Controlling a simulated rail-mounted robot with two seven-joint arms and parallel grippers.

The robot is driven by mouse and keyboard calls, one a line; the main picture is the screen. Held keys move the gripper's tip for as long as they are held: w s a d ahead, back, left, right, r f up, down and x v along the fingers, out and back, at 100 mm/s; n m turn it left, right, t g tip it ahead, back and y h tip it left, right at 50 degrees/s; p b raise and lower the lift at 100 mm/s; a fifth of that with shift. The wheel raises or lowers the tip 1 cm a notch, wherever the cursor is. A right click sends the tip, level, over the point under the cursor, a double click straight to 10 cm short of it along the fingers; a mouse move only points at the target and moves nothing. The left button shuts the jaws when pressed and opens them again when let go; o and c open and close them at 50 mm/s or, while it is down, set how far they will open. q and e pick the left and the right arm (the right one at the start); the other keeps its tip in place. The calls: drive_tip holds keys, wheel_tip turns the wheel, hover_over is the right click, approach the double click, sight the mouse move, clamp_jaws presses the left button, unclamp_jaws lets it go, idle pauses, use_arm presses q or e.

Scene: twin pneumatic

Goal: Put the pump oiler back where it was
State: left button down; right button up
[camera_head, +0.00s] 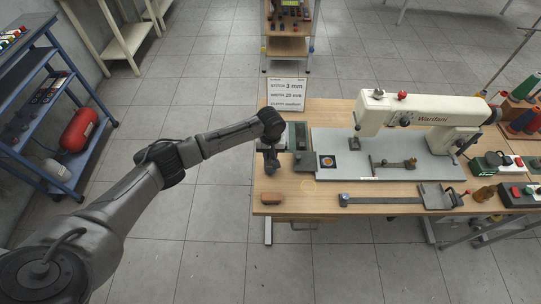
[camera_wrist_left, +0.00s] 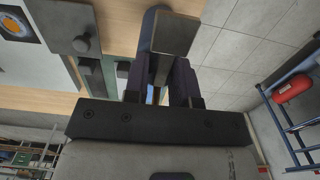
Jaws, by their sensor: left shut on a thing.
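My left gripper (camera_head: 271,167) is over the left end of the wooden table, beside the grey plate of the sewing machine. In the left wrist view its dark fingers (camera_wrist_left: 155,82) are shut on a grey-blue metal thing (camera_wrist_left: 174,35) with a flat end face. This may be the pump oiler, but its shape is mostly hidden by the fingers and I cannot be sure. In the head view it is hard to tell from the gripper. I cannot tell whether it touches the table. My right gripper is not in view.
The sewing machine (camera_head: 428,111) stands on its grey plate (camera_head: 340,145). A sign (camera_head: 286,95) is at the back left. A reddish-brown block (camera_head: 271,198) lies at the front left corner. A metal ruler-like bar (camera_head: 385,200) and an amber bottle-like thing (camera_head: 484,194) are further right.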

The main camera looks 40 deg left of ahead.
use_arm(q)
drive_tip(key=shift+f, duration=0.7)
drive_tip(key=shift+f, duration=0.15)
drive_tip(key=c, duration=0.9)
unclamp_jaws()
drive_tip(key=shift+c, duration=0.2)
